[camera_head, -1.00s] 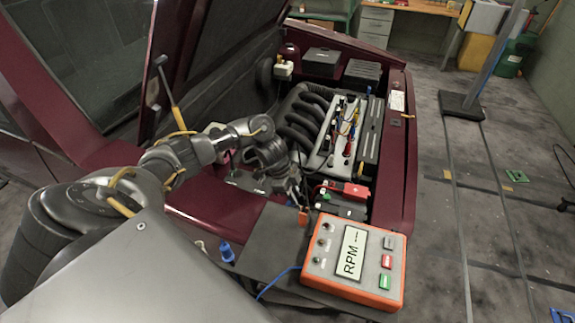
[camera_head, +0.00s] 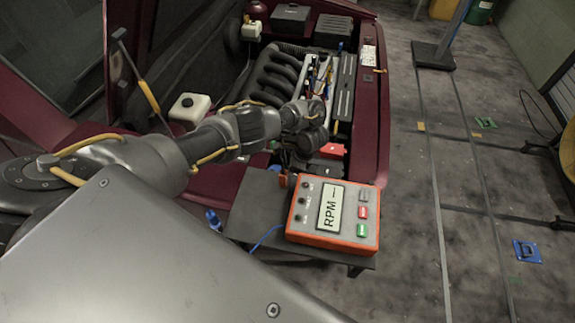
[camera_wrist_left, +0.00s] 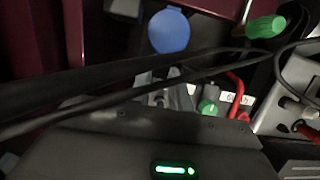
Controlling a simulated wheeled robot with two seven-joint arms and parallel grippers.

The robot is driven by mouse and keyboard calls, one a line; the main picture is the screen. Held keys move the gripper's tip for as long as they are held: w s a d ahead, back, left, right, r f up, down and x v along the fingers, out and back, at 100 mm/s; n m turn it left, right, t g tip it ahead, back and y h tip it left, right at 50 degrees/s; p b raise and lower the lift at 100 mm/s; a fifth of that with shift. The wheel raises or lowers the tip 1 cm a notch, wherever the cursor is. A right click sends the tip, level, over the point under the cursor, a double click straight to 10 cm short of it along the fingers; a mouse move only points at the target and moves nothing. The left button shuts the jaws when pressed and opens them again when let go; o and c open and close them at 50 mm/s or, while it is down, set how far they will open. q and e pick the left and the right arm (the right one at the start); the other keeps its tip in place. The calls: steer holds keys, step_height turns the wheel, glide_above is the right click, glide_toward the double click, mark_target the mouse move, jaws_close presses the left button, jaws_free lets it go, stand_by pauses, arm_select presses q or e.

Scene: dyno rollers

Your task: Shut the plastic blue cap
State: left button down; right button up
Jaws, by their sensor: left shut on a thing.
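The blue cap (camera_wrist_left: 169,31) shows as a round, smooth disc in the left wrist view, just beyond the gripper's fingers. A dark cable runs across below it. I cannot tell whether the cap is seated or raised. My left gripper (camera_wrist_left: 166,94) points toward the cap, with its dark housing and green light at the bottom of that view. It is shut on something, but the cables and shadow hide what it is. In the head view my forearm and wrist reach over the engine bay and hide the fingers and the cap. My right gripper is out of view.
The orange RPM meter (camera_head: 333,212) sits on a dark shelf at the car's front. A white reservoir (camera_head: 189,109) stands left of the engine. A red terminal cover (camera_head: 332,149) lies close to my wrist. A green connector (camera_wrist_left: 265,26) and cables crowd the wrist view. The floor at right is mostly open.

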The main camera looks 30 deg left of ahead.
arm_select(q)
steer(key=shift+w+d+f+y+b, duration=0.15)
steer(key=shift+d+f+y+b, duration=0.2)
steer(key=shift+f+y+b, duration=0.35)
steer(key=c, duration=2)
jaws_free()
steer(key=shift+r+p, duration=0.3)
steer(key=o, duration=0.7)
steer(key=shift+a, duration=0.15)
steer(key=p+v, duration=0.7)
steer(key=v, duration=0.4)
steer(key=shift+w+a, duration=0.15)
steer(key=shift+w, duration=0.05)
